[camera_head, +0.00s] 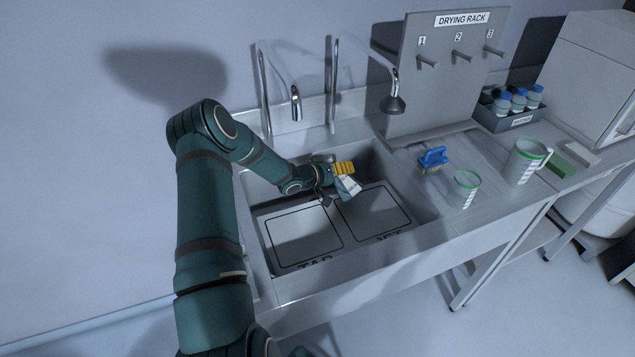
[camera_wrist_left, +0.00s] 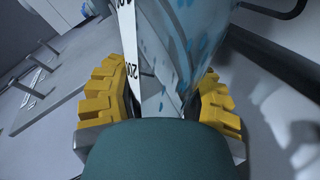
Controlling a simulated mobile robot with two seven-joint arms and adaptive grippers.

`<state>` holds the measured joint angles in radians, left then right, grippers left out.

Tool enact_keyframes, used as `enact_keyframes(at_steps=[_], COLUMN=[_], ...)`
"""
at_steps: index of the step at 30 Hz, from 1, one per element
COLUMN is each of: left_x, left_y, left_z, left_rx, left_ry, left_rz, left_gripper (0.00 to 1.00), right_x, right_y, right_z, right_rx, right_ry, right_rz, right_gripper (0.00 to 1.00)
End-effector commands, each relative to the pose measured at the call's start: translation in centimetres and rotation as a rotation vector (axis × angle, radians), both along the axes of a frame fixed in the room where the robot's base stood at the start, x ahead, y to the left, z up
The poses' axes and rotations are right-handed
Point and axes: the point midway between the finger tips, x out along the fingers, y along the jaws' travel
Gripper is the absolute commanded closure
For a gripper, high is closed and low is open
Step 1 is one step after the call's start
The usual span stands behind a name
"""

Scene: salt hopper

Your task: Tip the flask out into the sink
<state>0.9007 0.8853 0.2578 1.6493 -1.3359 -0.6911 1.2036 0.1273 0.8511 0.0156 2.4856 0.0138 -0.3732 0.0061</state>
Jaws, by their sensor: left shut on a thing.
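My left gripper (camera_head: 331,176) is inside the sink's outline, above the basin, shut on the flask (camera_head: 347,187). The flask is tilted over in the grip. In the left wrist view the clear flask (camera_wrist_left: 185,45) with a white graduated strip fills the middle, between yellow ridged finger pads (camera_wrist_left: 158,100). Bluish drops or specks show on its wall. I cannot tell whether liquid is leaving it. The sink (camera_head: 424,216) has two marked floor panels, one labelled TAP and one partly readable. My right gripper is not in view.
To the right are a blue brush (camera_head: 433,158), a green-rimmed beaker (camera_head: 466,187), a jug (camera_head: 523,163), a drying rack (camera_head: 447,75) and a bottle caddy (camera_head: 510,119).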

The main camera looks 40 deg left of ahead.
Motion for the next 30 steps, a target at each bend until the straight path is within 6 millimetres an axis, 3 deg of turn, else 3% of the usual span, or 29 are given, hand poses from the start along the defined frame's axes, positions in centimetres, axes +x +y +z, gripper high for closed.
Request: enact_keyframes(at_steps=[30], left_x=[0.06], left_y=[-0.27], left_z=[-0.50], left_rx=[-0.137], left_ry=[-0.007], left_rz=[0.000], left_gripper=[1.00], right_x=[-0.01], right_y=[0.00], right_z=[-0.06], right_rx=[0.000], right_ry=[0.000], right_rz=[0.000], right_gripper=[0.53])
